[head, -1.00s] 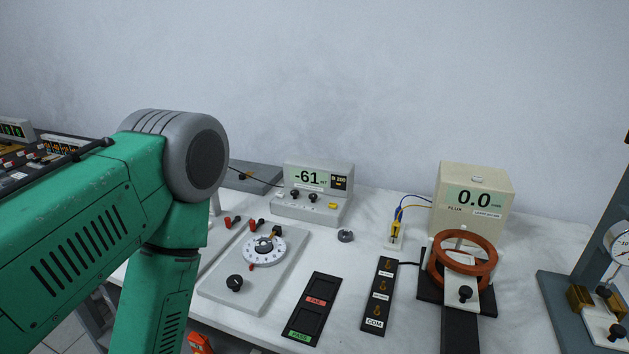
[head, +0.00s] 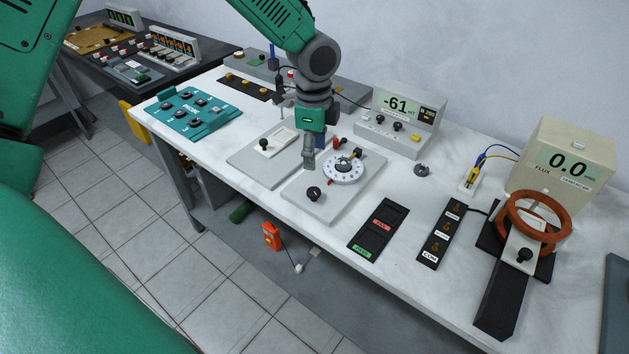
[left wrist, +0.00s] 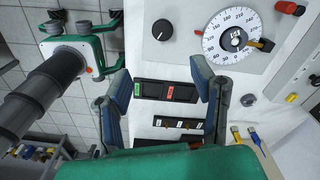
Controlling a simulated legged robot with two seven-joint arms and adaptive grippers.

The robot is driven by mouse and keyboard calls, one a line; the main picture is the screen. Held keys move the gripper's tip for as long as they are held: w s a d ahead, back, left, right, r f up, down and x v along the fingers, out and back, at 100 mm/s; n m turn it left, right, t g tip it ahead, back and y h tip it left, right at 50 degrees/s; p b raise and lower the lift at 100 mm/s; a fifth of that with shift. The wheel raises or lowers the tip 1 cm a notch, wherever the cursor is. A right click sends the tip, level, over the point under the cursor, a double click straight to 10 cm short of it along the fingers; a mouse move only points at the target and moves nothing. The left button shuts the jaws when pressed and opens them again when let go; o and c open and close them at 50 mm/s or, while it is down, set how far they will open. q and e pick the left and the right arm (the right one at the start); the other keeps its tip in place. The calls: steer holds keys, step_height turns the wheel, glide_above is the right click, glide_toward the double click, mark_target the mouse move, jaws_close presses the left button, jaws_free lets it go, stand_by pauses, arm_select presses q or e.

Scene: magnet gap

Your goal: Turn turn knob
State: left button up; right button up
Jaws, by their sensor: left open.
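A round black turn knob (head: 314,193) with a white mark stands on the front part of a light grey panel (head: 318,209). It also shows in the left wrist view (left wrist: 164,29). Behind it on the same panel is a white numbered dial (head: 343,169) with a dark hub and a brass-and-black lever; the dial shows in the left wrist view too (left wrist: 226,47). My left gripper (head: 308,163) points down near the panel's left side, apart from the knob. In the left wrist view its blue-grey fingers (left wrist: 160,76) are spread and empty. My right gripper is not seen.
Red terminals stand beside the dial. A meter reading -61 (head: 399,120) is behind. A black pass/fail tray (head: 379,229), a COM terminal strip (head: 440,233) and a copper coil fixture (head: 538,222) lie to the right. A teal plate (head: 193,113) is left.

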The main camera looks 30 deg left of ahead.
mark_target(314, 190)
arm_select(q)
steer(key=f, duration=1.2)
steer(key=shift+w+a+f, duration=0.25)
steer(key=shift+a+f, duration=0.1)
steer(key=shift+f, duration=0.05)
steer(key=c, duration=1.2)
